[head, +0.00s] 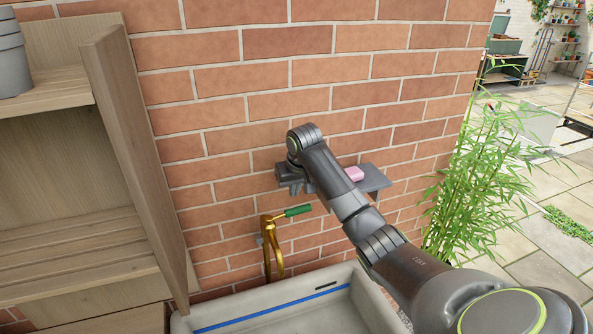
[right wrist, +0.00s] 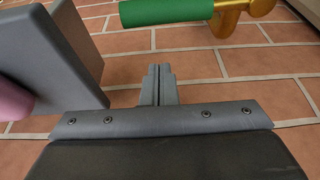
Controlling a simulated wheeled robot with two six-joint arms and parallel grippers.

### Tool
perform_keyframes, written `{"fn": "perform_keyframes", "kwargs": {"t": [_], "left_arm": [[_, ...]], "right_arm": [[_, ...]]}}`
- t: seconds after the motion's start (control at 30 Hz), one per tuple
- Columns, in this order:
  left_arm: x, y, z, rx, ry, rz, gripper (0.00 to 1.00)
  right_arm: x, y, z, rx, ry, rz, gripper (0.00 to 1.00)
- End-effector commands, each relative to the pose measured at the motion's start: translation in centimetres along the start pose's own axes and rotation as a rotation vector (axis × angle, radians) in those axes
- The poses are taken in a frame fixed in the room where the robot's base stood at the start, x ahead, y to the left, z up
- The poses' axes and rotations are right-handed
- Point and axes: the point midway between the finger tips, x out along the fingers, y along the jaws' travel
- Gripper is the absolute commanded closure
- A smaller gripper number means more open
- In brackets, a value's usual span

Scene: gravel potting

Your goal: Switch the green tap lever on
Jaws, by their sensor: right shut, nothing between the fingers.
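The brass tap (head: 268,245) stands against the brick wall above the basin. Its green lever (head: 298,211) sticks out to the right in the head view, tilted slightly up. In the right wrist view the green lever (right wrist: 160,11) lies across the top, with part of the brass tap (right wrist: 229,20) at its right. My right gripper (head: 295,189) is above the lever near the wall, partly hidden by its own wrist. Its fingers (right wrist: 158,70) are shut and empty, and appear apart from the lever. My left gripper is not in view.
A grey wall shelf (head: 376,180) with a pink block (head: 354,174) is close beside my right gripper. A pale basin (head: 180,324) with a blue stripe is below the tap. A wooden shelf unit (head: 130,130) stands left, and a leafy bamboo plant (head: 480,165) right.

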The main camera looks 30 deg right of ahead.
Motion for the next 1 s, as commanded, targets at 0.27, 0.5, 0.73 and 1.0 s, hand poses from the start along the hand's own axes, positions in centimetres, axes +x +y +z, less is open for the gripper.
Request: {"fn": "perform_keyframes", "kwargs": {"t": [0.27, 0.5, 0.73, 1.0], "left_arm": [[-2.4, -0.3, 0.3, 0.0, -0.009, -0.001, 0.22], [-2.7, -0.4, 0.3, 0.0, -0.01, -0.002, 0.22], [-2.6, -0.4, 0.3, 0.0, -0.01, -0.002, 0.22], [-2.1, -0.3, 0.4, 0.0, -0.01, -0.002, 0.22]], "right_arm": [[-1.0, 0.1, 2.9, -0.002, 0.003, 0.001, 1.0], [-0.9, 0.1, 3.6, -0.002, 0.003, 0.001, 1.0], [-0.9, 0.1, 3.6, -0.002, 0.003, 0.001, 1.0], [-0.5, -0.8, 2.8, -0.01, 0.004, -0.005, 1.0]]}}
